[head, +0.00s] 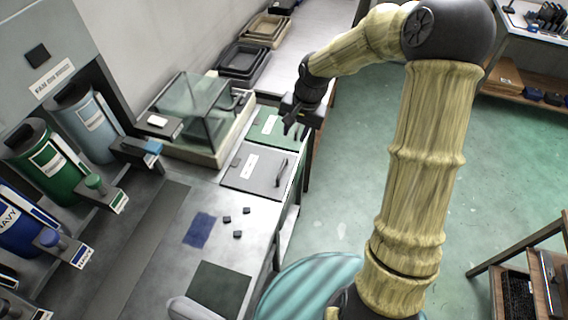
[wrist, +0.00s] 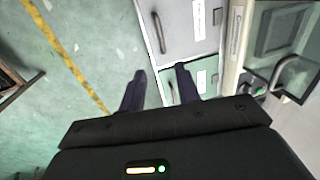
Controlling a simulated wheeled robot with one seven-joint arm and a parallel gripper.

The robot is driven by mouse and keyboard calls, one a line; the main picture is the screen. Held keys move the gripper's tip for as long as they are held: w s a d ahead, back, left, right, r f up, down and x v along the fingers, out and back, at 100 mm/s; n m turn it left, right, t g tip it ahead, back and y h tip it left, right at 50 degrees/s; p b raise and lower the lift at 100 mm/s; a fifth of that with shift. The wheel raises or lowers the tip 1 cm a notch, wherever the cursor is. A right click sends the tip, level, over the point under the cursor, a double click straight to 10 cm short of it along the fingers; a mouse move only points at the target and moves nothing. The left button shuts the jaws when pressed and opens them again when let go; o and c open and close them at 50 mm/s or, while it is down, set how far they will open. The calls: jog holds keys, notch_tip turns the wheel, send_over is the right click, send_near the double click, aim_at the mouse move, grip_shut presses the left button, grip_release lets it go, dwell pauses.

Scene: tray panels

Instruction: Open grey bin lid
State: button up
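The grey bin lid (head: 257,171) lies flat and closed in the counter, with a white label and a dark bar handle (head: 281,173) near its right edge. In the wrist view the grey lid (wrist: 183,32) is at the top, its handle (wrist: 158,33) near its left edge. My gripper (head: 293,127) is over the right side of the green lid (head: 270,124), beyond the grey lid. In the wrist view my gripper (wrist: 160,70) is open and empty, its fingers apart. The grey handle lies ahead of the fingertips, apart from them.
A glass-covered box (head: 195,110) stands left of the lids. A blue mat (head: 200,229) and several small dark blocks (head: 238,233) lie on the counter nearer me. Stacked trays (head: 243,60) are at the back. Green floor (head: 350,170) right of the counter is clear.

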aim_at(282, 168)
jog(key=a+f, duration=0.1)
jog(key=f, duration=0.4)
jog(key=w+a+f+p, duration=0.1)
jog(key=f, duration=0.5)
jog(key=a+f+p, duration=0.1)
jog(key=f, duration=0.4)
jog(key=shift+w+a+f, duration=0.1)
jog(key=shift+w+f, duration=0.05)
jog(key=shift+f, duration=0.2)
grip_shut()
